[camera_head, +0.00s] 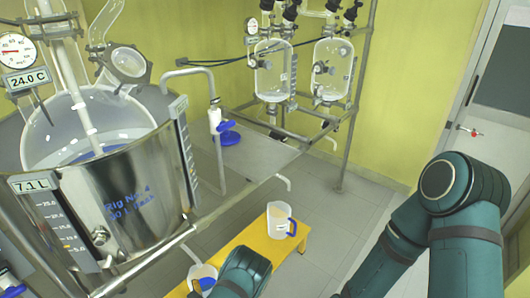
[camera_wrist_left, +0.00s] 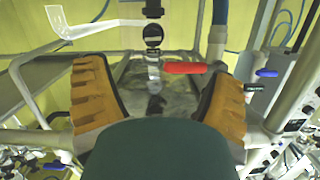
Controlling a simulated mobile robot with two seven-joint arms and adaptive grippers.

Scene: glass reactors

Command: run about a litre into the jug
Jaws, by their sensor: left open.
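A clear jug with a blue handle (camera_head: 281,221) stands upright on a yellow bench (camera_head: 262,242) in the head view. Its contents are hard to tell. A second jug-like vessel with blue on it (camera_head: 203,274) is partly hidden at the bottom by my left arm. The steel-jacketed glass reactor (camera_head: 125,200) marked "Rig No 4" stands at left; its display reads 7.1 L. In the left wrist view my left gripper (camera_wrist_left: 157,88) is open, its orange-padded fingers either side of a valve with a red lever (camera_wrist_left: 185,67), not visibly touching it. A pale bent spout (camera_wrist_left: 85,27) is beside it.
A blue-handled valve (camera_head: 228,134) sits on the pipe right of the reactor. Two smaller glass vessels (camera_head: 272,70) hang on a metal frame behind. Frame bars run on both sides of my left gripper. Grey floor (camera_head: 345,235) right of the bench is clear.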

